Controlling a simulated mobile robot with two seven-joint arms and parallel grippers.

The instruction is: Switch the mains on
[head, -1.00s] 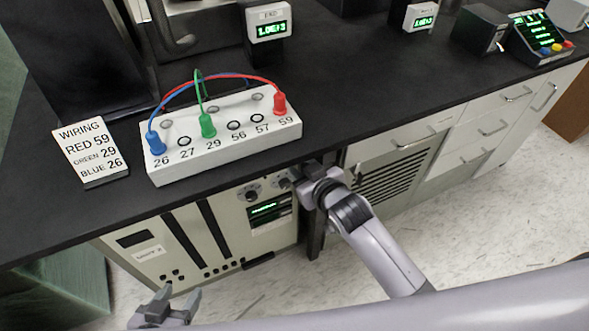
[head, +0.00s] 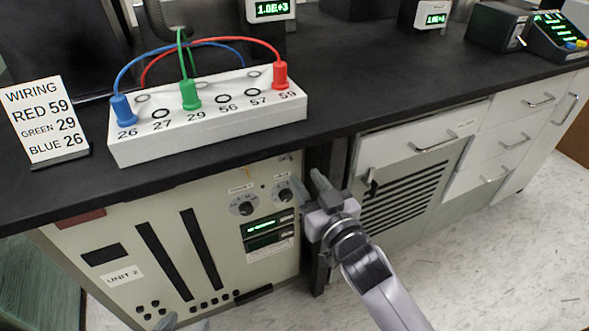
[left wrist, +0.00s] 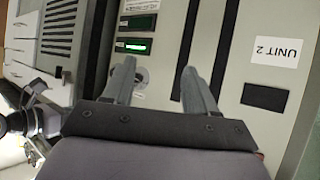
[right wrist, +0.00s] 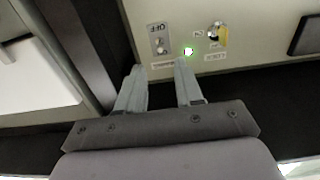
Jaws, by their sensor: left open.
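In the right wrist view a small metal toggle switch (right wrist: 160,46) on a grey plate sits on a cream panel, with lettering that seems to read OFF upside down. In the head view my right gripper (head: 325,188) is at the right edge of the Unit 2 cabinet (head: 125,235). My left gripper (left wrist: 157,68) is open and empty, facing the cabinet; only its tips show in the head view.
The black bench top (head: 350,95) overhangs the cabinet. On it stand a white terminal block (head: 200,140) with red, green and blue leads and a wiring card (head: 45,120). A vented cabinet (head: 405,195) stands right of a dark gap. The floor in front is clear.

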